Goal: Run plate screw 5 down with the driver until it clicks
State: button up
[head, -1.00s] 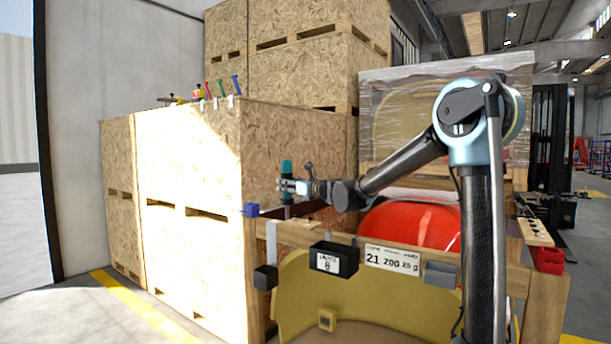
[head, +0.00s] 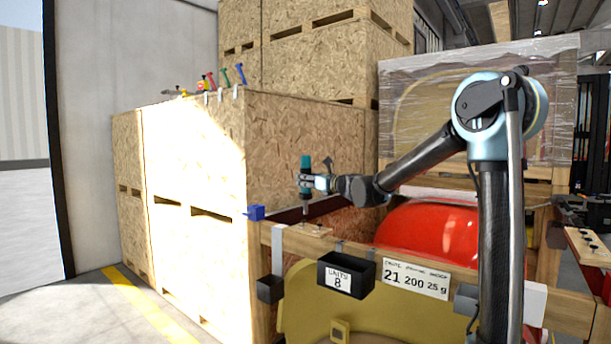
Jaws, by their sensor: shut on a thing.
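My gripper (head: 309,182) is shut on the teal-handled driver (head: 306,163) and holds it upright. The driver is at the plate's left part.
A black bin (head: 345,277) marked 8 and a label card (head: 416,278) hang on the front rail. A red nosecone (head: 428,228) lies inside the crate. Tall chipboard crates (head: 305,140) stand behind.

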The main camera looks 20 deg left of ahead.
aim_at(304, 190)
jog(key=shift+r, duration=0.1)
jog(key=shift+w+a+r+m+t+h, duration=0.15)
jog(key=shift+a+r+m+t, duration=0.1)
jog(key=shift+r, duration=0.25)
jog(key=shift+a+r+m+t+h, duration=0.1)
jog(key=shift+r+m+t+h, duration=0.1)
jog(key=shift+r, duration=0.25)
jog(key=shift+w+a+r+m+t+h, duration=0.15)
jog(key=shift+a+r+t, duration=0.1)
jog(key=shift+r, duration=0.25)
jog(key=shift+d, duration=0.1)
jog(key=shift+s+f, duration=0.1)
jog(key=shift+f, duration=0.1)
jog(key=shift+f, duration=3.65)
dwell(0.3)
jog(key=shift+r, duration=2.8)
